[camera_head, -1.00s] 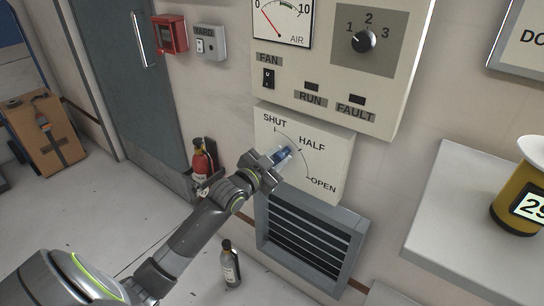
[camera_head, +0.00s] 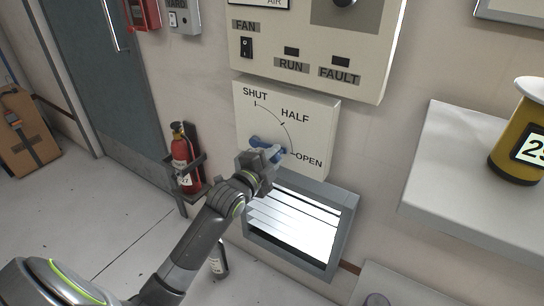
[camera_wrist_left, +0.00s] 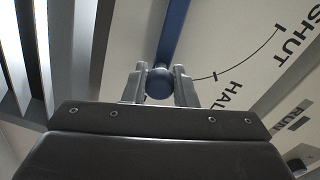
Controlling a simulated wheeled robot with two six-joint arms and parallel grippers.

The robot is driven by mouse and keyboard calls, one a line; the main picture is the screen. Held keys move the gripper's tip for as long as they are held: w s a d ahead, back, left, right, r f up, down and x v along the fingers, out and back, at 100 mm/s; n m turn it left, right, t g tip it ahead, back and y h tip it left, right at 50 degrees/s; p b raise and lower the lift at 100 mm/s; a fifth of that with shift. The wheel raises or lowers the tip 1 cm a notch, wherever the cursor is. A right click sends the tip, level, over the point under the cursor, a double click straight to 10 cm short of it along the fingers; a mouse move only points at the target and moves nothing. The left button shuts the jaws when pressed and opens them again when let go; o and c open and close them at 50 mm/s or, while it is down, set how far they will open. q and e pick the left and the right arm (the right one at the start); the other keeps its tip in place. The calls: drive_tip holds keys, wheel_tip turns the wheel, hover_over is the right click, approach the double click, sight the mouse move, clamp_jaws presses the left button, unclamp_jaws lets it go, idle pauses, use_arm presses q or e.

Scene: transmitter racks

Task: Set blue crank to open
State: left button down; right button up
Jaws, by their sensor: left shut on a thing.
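The blue crank (camera_head: 268,147) is on a white panel (camera_head: 263,118) marked SHUT, HALF and OPEN along an arc. The crank's handle points right, close to the OPEN mark. My left gripper (camera_head: 272,156) is at the handle's end. In the left wrist view the two fingers of my left gripper (camera_wrist_left: 160,88) are shut on the crank's round blue knob (camera_wrist_left: 159,83), with the blue arm (camera_wrist_left: 175,30) running up from it. My right gripper is out of view.
A louvred vent (camera_head: 297,222) below the panel has its slats open, with bright light between them. A fire extinguisher (camera_head: 182,158) stands left of the panel. A white shelf (camera_head: 440,205) with a yellow canister (camera_head: 520,140) is at the right.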

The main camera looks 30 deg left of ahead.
use_arm(q)
drive_tip(key=shift+f+m+b, duration=0.4)
drive_tip(key=shift+f+m, duration=0.25)
drive_tip(key=shift+m, duration=0.05)
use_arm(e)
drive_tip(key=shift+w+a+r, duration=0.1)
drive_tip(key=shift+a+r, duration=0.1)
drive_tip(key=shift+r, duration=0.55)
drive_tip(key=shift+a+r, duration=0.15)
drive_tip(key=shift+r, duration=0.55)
use_arm(q)
drive_tip(key=c, duration=1.2)
unclamp_jaws()
drive_tip(key=shift+o, duration=0.2)
drive_tip(key=shift+s, duration=0.1)
drive_tip(key=shift+s, duration=0.3)
drive_tip(key=s+a+r+p, duration=0.1)
drive_tip(key=s, duration=1.5)
drive_tip(key=shift+s+a+p, duration=0.15)
drive_tip(key=shift+s+p, duration=0.15)
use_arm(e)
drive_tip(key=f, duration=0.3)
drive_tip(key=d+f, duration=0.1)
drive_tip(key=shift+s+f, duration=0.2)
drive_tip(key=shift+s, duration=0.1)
